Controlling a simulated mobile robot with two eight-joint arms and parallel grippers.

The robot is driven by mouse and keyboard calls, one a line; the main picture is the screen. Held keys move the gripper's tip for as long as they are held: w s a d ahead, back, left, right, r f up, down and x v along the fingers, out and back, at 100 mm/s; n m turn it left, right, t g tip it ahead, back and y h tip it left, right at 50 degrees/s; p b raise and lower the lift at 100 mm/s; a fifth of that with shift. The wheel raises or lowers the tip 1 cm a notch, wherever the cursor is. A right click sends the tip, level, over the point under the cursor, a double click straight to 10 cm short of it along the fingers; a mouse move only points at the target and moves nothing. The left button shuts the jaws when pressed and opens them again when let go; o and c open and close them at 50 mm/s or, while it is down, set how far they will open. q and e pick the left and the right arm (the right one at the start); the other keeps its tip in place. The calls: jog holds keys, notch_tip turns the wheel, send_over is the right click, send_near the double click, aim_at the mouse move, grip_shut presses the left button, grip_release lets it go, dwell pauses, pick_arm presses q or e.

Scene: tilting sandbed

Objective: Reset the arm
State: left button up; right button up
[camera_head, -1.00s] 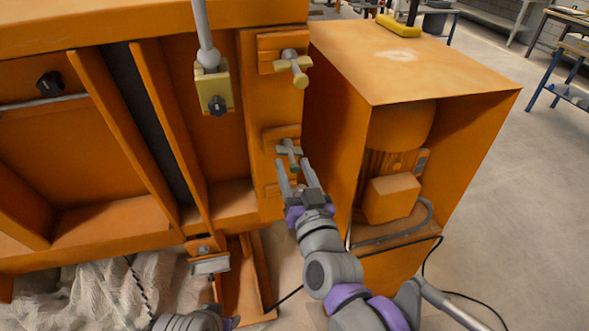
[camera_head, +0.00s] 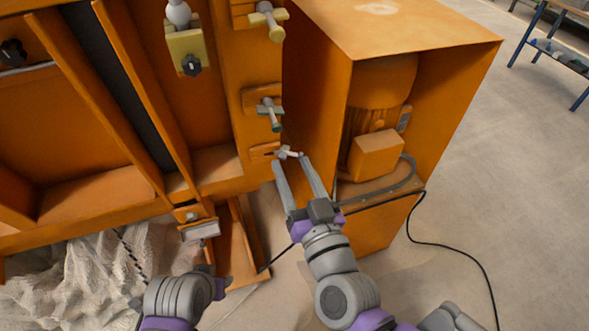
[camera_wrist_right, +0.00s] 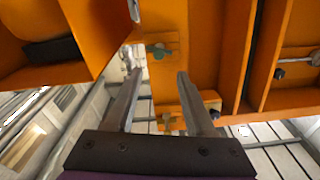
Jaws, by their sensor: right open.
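My right gripper (camera_head: 291,162) is open in the camera_head view, its two fingers pointing up at the orange machine frame. A small pale lever (camera_head: 288,153) on the frame shows at the fingertips; I cannot tell whether they touch it. A green-grey T-handle (camera_head: 270,112) sits just above, and a yellow-grey T-handle (camera_head: 268,20) higher up. In the wrist view the open fingers (camera_wrist_right: 159,75) have a gap between them, with a T-handle (camera_wrist_right: 160,50) beyond. My left arm (camera_head: 180,298) is at the bottom; its fingers cannot be made out.
The orange machine frame (camera_head: 105,190) fills the left. An orange housing (camera_head: 400,28) with a motor (camera_head: 380,82) stands right of the handles. A black cable (camera_head: 465,250) runs over the floor. Pale crumpled sheeting (camera_head: 70,275) lies lower left.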

dwell(0.5)
jog(key=s+d+f+g+h+p, duration=0.1)
jog(key=d+f+g, duration=0.25)
jog(key=f, duration=0.35)
jog(key=s+d+f+g+h, duration=0.1)
jog(key=d+f+g, duration=0.25)
jog(key=f, duration=0.35)
jog(key=s+d+f+m+g+h, duration=0.1)
jog(key=s+d+f+g+h, duration=0.1)
jog(key=s+d+f, duration=0.2)
jog(key=s+d+f+g+h+p, duration=0.1)
jog(key=s+d+f+g+h, duration=0.1)
jog(key=d, duration=0.5)
jog(key=shift+s+d+f+m+g, duration=0.35)
jog(key=shift+s+f+g, duration=0.4)
jog(key=shift+s, duration=0.5)
